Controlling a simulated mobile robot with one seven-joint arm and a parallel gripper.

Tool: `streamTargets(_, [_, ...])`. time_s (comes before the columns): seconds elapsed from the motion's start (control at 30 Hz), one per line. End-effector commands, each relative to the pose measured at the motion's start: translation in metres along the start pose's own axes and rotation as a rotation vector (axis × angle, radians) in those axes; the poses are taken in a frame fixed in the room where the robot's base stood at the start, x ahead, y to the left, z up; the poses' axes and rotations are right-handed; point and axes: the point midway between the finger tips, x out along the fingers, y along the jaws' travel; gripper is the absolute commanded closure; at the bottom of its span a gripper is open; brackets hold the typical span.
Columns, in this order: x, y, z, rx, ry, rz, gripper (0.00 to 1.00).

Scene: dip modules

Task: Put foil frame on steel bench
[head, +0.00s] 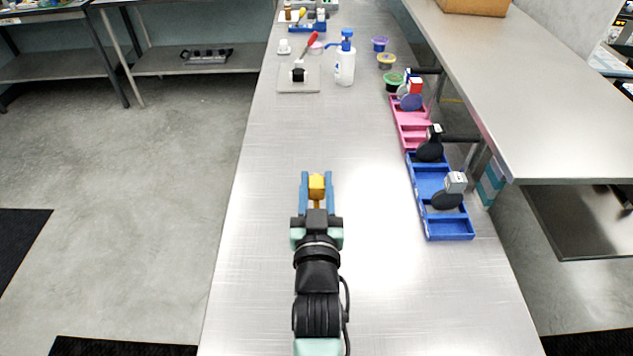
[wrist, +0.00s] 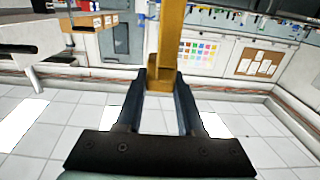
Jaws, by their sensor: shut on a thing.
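My gripper (head: 316,187) is shut on a gold-yellow piece (head: 317,185), which I take to be the foil frame. Its blue fingers lie on either side of it. In the wrist view the piece (wrist: 168,45) rises as a golden bar from between the dark fingers (wrist: 160,85) and runs out of the top of the picture. A long brushed steel bench (head: 270,250) lies below my arm in the head view. I cannot tell how high the piece is above it. A second steel-topped surface (head: 520,100) stands to the right.
Blue (head: 430,185) and pink (head: 408,120) trays with dark, round-ended items line the bench's right side. A white bottle with a blue top (head: 346,65), a grey plate (head: 299,85) and small coloured tubs (head: 386,61) stand farther back. The bench's left and near parts are clear.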

Motion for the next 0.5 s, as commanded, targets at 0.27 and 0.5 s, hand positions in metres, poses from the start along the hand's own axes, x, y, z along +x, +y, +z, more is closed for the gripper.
streamTargets(0.27, [0.0000,0.0000,0.0021,0.000,0.000,0.000,0.33])
streamTargets(0.5, [0.0000,0.0000,0.0013,0.000,0.000,0.000,0.33])
